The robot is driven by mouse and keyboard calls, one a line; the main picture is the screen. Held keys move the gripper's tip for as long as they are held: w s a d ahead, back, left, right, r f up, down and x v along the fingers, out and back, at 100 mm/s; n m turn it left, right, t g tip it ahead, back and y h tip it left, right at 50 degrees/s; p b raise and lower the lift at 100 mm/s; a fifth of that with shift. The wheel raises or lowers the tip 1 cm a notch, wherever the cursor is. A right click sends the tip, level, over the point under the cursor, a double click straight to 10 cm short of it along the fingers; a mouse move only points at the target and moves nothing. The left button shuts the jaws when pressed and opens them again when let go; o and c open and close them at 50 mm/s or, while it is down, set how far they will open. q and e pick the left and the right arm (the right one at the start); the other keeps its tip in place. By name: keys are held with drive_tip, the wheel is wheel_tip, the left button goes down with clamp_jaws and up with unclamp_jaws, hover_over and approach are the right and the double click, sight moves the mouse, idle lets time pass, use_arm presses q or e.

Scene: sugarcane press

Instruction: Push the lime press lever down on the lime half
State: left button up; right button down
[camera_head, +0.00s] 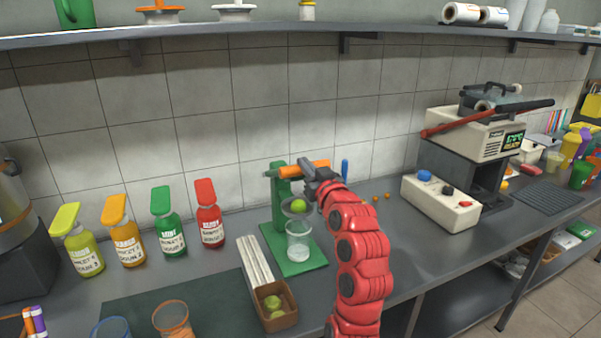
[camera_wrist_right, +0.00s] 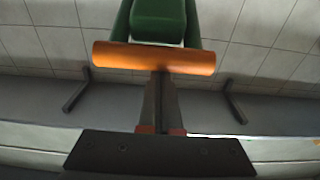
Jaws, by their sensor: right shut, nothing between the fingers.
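The green lime press (camera_head: 282,192) stands on a green base at the middle of the counter. Its lever ends in an orange handle (camera_head: 319,164), which is raised and also shows across the right wrist view (camera_wrist_right: 128,57). A lime half (camera_head: 298,205) sits in the press cup, and a clear glass (camera_head: 299,243) stands below it. My right gripper (camera_head: 312,180) is right by the lever. In the right wrist view its fingers (camera_wrist_right: 160,78) are shut and empty, with tips at the handle's edge; I cannot tell if they touch it. My left gripper is not in view.
A brown box with limes (camera_head: 276,318) and pale sticks (camera_head: 256,264) lie in front of the press. Several syrup bottles (camera_head: 170,232) stand to its left. A large juicing machine (camera_head: 470,135) and a control box (camera_head: 440,202) stand right. A shelf (camera_head: 270,34) runs above.

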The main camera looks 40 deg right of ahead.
wheel_tip(320, 180, down, 11)
drive_tip(key=s+t+h+b, duration=0.1)
drive_tip(key=s+t+b, duration=0.2)
drive_tip(key=b, duration=1.5)
drive_tip(key=shift+a+t, duration=0.35)
drive_tip(key=shift+t, duration=0.85)
